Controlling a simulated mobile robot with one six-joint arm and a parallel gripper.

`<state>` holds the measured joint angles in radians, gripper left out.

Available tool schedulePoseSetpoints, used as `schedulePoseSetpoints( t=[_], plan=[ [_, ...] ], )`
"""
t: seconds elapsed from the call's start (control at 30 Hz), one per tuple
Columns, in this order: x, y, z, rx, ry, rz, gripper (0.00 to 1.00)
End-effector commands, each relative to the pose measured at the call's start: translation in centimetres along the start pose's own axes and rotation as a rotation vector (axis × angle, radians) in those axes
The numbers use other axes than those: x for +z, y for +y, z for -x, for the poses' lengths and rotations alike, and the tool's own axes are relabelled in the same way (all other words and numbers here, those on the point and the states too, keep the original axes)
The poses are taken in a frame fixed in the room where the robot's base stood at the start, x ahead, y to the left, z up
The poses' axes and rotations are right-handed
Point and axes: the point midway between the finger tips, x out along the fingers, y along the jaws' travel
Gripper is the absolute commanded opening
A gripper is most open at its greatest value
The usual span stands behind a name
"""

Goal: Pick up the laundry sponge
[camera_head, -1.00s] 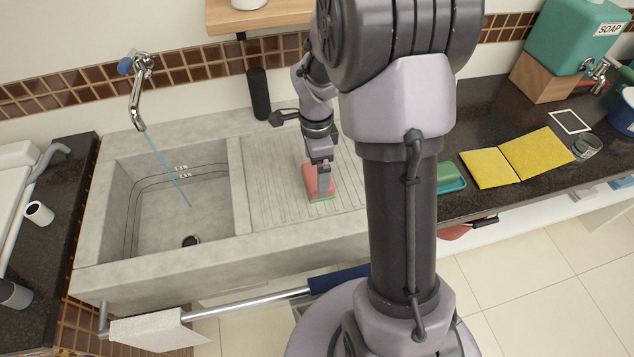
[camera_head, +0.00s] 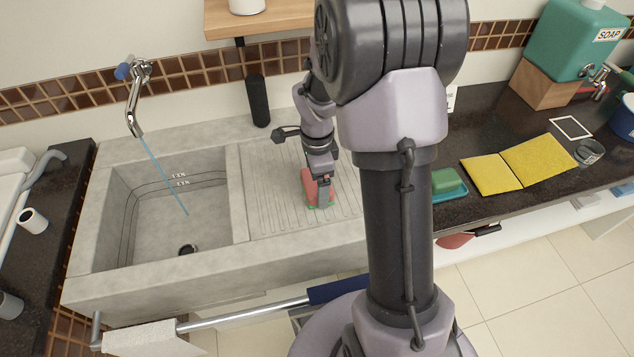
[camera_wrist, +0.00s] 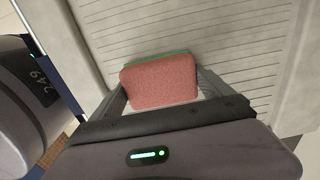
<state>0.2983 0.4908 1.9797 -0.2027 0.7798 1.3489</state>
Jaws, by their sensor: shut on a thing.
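The laundry sponge (camera_head: 311,187) is a pinkish-red block with a green layer. In the head view it is at the ribbed drainboard right of the sink basin, partly hidden by my gripper (camera_head: 322,199). In the wrist view the sponge (camera_wrist: 161,82) sits between the two fingers of my gripper (camera_wrist: 160,95), its red face toward the camera and a green edge behind. The gripper is shut on the sponge. Whether the sponge touches the drainboard or is slightly above it, I cannot tell.
The sink basin (camera_head: 150,225) with a running tap (camera_head: 135,100) is to the left. On the dark counter to the right are yellow cloths (camera_head: 525,162), a green sponge in a teal dish (camera_head: 455,190) and a soap dispenser (camera_head: 575,45). A rail (camera_head: 240,315) runs along the front.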

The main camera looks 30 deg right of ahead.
Motion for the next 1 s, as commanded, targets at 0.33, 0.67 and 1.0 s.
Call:
schedulePoseSetpoints(
  t=[0.33, 0.67, 1.0],
  plan=[
    [1.3, 2.5, 3.3, 0.000, 0.000, 0.003, 0.46],
    [5.6, 11.0, 4.2, 0.000, 0.000, 0.005, 0.46],
    [7.3, 14.3, 4.3, 0.000, 0.000, 0.000, 0.46]
  ],
)
